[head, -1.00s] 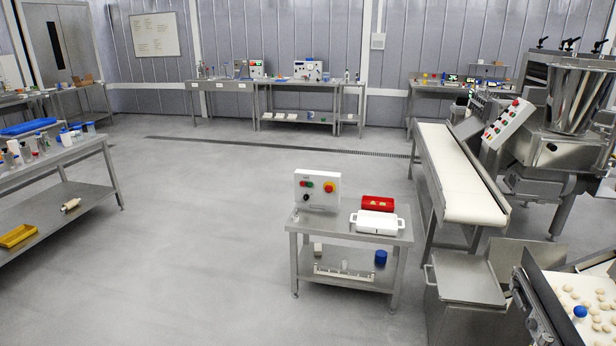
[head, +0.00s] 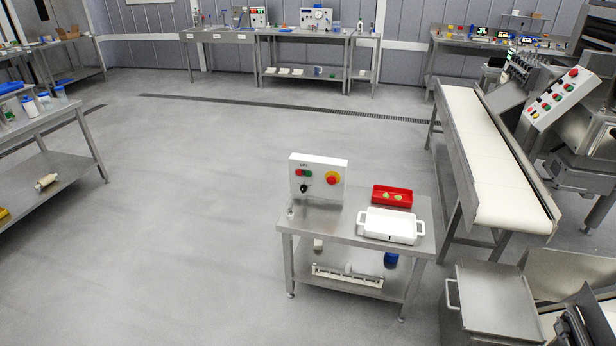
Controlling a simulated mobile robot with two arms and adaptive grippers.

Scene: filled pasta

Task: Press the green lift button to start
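A white control box (head: 318,177) stands upright at the back left of a small steel table (head: 340,226). Its face carries a small green button (head: 308,173) beside a small red button (head: 298,172), with a black knob (head: 304,188) below them. A large red stop button (head: 332,178) on a yellow ring is to their right. The label above the small buttons is too small to read. Neither of my grippers is in view, and nothing touches the box.
A white handled tray (head: 391,226) and a red tray (head: 392,195) share the tabletop. A conveyor (head: 490,160) and a steel bin (head: 497,292) stand to the right. A steel bench (head: 50,165) is at the left. Open grey floor (head: 180,220) lies between.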

